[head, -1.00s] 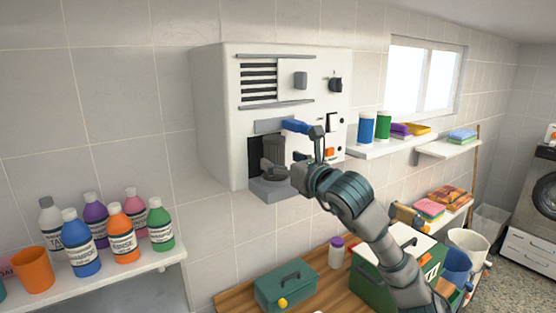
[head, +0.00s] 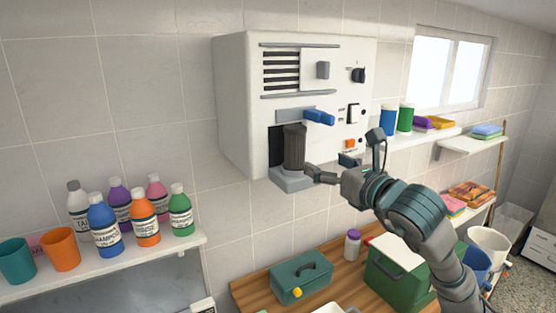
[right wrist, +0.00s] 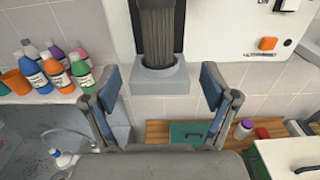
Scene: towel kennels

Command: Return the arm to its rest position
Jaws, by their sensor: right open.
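My right gripper (head: 345,163) is open and empty, in front of the lower part of a white wall-mounted machine (head: 235,95). In the right wrist view its two blue-padded fingers (right wrist: 161,88) stand wide apart with nothing between them. A dark ribbed column (head: 294,147) stands in the machine's alcove on a grey round-socketed base (head: 292,180); the column (right wrist: 157,35) is ahead of the fingers and apart from them. A blue lever (head: 320,117) sticks out above the alcove. My left gripper is not in view.
A shelf at left holds several bottles (head: 146,224) and two cups (head: 60,249). Below, a wooden counter (head: 335,277) carries a green toolbox (head: 301,279), a purple-capped jar (head: 352,245) and a green box (head: 392,272). Shelves with towels (head: 487,130) are at right.

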